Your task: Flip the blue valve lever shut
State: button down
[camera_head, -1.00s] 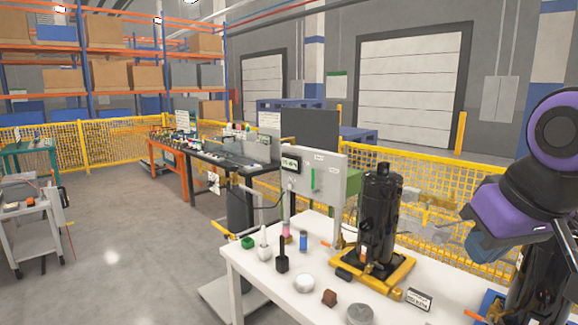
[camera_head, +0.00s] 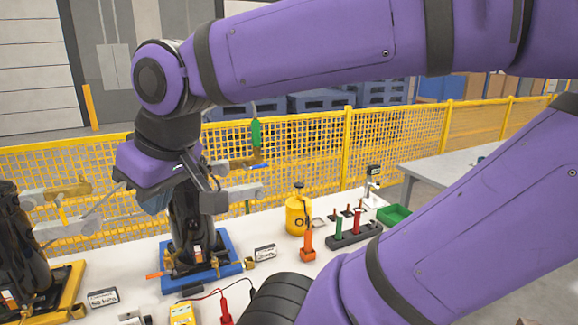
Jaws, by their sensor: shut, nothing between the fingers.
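A small blue lever (camera_head: 259,167) lies nearly level on a tan pipe fitting (camera_head: 240,162), just right of my arm's end. A green upright handle (camera_head: 256,134) stands above it. My gripper (camera_head: 213,190) is shut and empty, in front of the upper part of a black compressor (camera_head: 187,222) on a blue pallet (camera_head: 228,268). The gripper appears left of the blue lever and apart from it in the picture; the depth between them is unclear. My wrist and gripper hide part of the compressor and its fittings.
Another black compressor (camera_head: 30,250) on a yellow pallet (camera_head: 70,277) stands at left. A yellow canister (camera_head: 298,214), a tool rack (camera_head: 354,235) and a green bin (camera_head: 393,214) are on the white table at right. A yellow mesh fence (camera_head: 310,150) runs behind. My arm crosses the right foreground.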

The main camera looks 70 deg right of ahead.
aim_at(253, 167)
jog(key=z, duration=1.55)
jog(key=i+j+u, duration=0.15)
jog(key=i+j, duration=0.15)
jog(key=i, duration=0.05)
